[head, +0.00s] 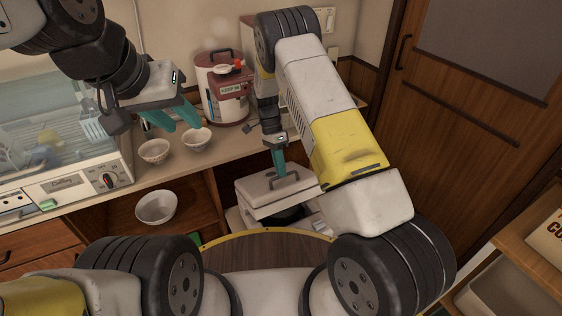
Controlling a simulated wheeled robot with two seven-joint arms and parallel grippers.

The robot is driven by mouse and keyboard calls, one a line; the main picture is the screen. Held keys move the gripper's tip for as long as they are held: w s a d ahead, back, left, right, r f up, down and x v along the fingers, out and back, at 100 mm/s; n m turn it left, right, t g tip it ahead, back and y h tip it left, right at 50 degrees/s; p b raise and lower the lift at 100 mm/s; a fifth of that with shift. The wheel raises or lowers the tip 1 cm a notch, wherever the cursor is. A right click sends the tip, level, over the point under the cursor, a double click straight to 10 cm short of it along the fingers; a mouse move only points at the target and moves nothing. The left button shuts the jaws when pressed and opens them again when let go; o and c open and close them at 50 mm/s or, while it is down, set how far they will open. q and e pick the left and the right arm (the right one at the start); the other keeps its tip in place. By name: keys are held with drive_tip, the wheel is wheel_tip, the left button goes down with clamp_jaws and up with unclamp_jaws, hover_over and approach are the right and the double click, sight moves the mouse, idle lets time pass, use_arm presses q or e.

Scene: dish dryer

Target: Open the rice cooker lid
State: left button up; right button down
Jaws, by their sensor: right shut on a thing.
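The white rice cooker (240,220) sits low, below the counter, in the middle of the head view. Its lid (262,198) is tilted up, with a dark gap under its front edge. A dark handle (286,184) is on the lid. My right gripper (280,172) points down with its teal fingers shut on the lid handle; the arm hides part of the cooker's right side. My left gripper (180,120) is above the counter, away from the cooker, with its teal fingers apart and nothing between them.
Two white bowls (154,151) (197,139) stand on the counter below my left gripper. A larger bowl (156,207) is on the shelf under it. A dish dryer (100,185) is at left, a red and white pot (222,85) at the back. A wooden door (460,120) is at right.

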drive_tip(key=shift+w+a+r, duration=0.25)
drive_tip(key=shift+w+r, duration=0.05)
drive_tip(key=shift+w, duration=0.25)
drive_tip(key=shift+w+a+r, duration=0.25)
drive_tip(key=shift+w+r, duration=0.1)
drive_tip(key=shift+w, duration=0.25)
drive_tip(key=shift+w+a+r, duration=0.25)
drive_tip(key=shift+w+r, duration=0.05)
drive_tip(key=shift+w, duration=0.25)
drive_tip(key=c, duration=1.5)
unclamp_jaws()
drive_tip(key=shift+v, duration=3.9)
drive_tip(key=shift+s, duration=0.1)
drive_tip(key=shift+r, duration=0.1)
